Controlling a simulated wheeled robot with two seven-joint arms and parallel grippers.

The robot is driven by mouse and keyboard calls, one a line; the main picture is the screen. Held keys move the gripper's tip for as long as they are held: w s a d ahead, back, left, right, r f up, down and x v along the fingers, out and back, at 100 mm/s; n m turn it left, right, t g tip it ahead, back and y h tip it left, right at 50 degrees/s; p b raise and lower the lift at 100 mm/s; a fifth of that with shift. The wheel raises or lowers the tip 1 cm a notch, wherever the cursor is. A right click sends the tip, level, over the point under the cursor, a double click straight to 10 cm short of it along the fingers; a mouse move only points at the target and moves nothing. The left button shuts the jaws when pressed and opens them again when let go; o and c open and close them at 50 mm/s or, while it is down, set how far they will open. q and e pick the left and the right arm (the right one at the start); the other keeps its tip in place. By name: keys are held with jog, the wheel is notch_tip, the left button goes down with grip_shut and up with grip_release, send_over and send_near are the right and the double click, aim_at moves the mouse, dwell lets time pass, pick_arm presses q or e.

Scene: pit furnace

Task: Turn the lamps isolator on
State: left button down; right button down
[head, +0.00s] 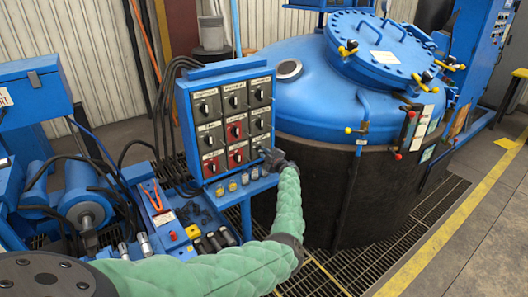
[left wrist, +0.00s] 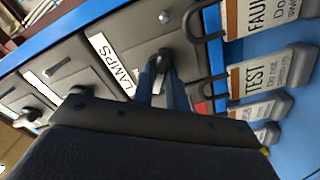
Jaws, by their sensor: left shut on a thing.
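The lamps isolator (left wrist: 135,40) is a dark grey switch plate with a white label reading LAMPS, close in front in the left wrist view. In the head view it is the bottom-right switch (head: 261,143) of the blue panel, mostly hidden behind my gripper. My left gripper (left wrist: 166,85) is shut on the isolator's black knob (left wrist: 164,58), with its fingers on either side of it. In the head view my left gripper (head: 268,154) is at the panel's lower right corner. The knob's exact angle is hard to tell. My right gripper is not in view.
The blue panel (head: 181,120) bears several other grey and red rotary switches. Tagged padlocks, one reading TEST (left wrist: 262,75), hang close beside the lamps isolator. A large blue-topped furnace (head: 310,110) stands right behind. A tool tray with pliers (head: 153,198) lies lower left.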

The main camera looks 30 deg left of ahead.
pick_arm(q)
jog(key=m+p, duration=0.2)
jog(key=m, duration=0.3)
jog(key=shift+m, duration=0.3)
jog(key=m+p, duration=0.2)
jog(key=m, duration=0.2)
jog(key=shift+m, duration=0.7)
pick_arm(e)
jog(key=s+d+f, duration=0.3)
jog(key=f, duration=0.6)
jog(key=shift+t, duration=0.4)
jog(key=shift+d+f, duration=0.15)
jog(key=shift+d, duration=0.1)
pick_arm(q)
jog(key=c, duration=1.7)
grip_release()
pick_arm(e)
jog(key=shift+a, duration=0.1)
